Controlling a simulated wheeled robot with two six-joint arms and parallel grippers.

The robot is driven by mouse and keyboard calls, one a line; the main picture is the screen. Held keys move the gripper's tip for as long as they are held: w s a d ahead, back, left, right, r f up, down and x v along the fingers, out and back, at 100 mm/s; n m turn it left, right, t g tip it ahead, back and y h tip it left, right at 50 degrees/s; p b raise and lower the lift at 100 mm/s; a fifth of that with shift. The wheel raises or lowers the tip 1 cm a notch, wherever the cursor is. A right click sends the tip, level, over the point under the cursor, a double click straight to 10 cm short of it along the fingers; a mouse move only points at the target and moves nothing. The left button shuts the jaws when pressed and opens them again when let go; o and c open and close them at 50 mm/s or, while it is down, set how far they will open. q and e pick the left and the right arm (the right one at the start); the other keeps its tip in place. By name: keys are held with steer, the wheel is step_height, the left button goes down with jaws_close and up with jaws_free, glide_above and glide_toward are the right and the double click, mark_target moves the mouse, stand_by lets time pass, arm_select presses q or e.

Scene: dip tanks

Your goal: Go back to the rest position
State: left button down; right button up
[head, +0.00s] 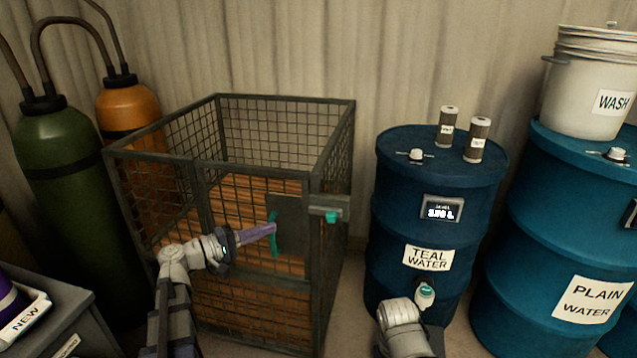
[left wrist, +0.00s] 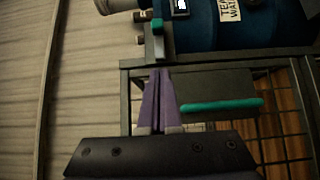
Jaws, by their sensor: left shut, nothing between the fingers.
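My left gripper (head: 272,229) has purple fingers and is shut with nothing between them. In the head view its tips show in front of the wire cage (head: 335,130), close to the teal handle (head: 274,245) on the cage's dark front plate (head: 292,220). In the left wrist view the closed fingers (left wrist: 160,100) lie beside the teal handle (left wrist: 222,105), with a gap between them.
A blue TEAL WATER drum (head: 395,210) with a tap and two small canisters (head: 447,125) stands right of the cage. A PLAIN WATER drum (head: 530,230) carries a WASH bucket (head: 590,75). Green (head: 65,190) and orange (head: 130,110) gas cylinders stand left.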

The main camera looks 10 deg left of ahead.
arm_select(q)
steer(key=s+d+f+m+g+y+p, duration=0.1)
steer(key=s+d+m+g+p, duration=0.2)
steer(key=d, duration=0.4)
steer(key=s+d+m+g+y+p, duration=0.2)
steer(key=s+d+g+p, duration=0.15)
steer(key=d+p, duration=0.3)
steer(key=s+d+f+m+g+y+p, duration=0.15)
steer(key=d+g+p, duration=0.25)
steer(key=d, duration=0.4)
steer(key=s+d+r+m+g+y+p, duration=0.1)
steer(key=s+r+m+y+p, duration=0.1)
steer(key=s+y+p, duration=0.3)
steer(key=s+r+m+g+y+p, duration=0.1)
steer(key=s+r+m+y+p, duration=0.1)
steer(key=s+m+y+p, duration=0.2)
steer(key=shift+s+d+r+y+p, duration=0.4)
steer(key=shift+s+p, duration=0.35)
steer(key=shift+s, duration=0.25)
steer(key=shift+g, duration=0.25)
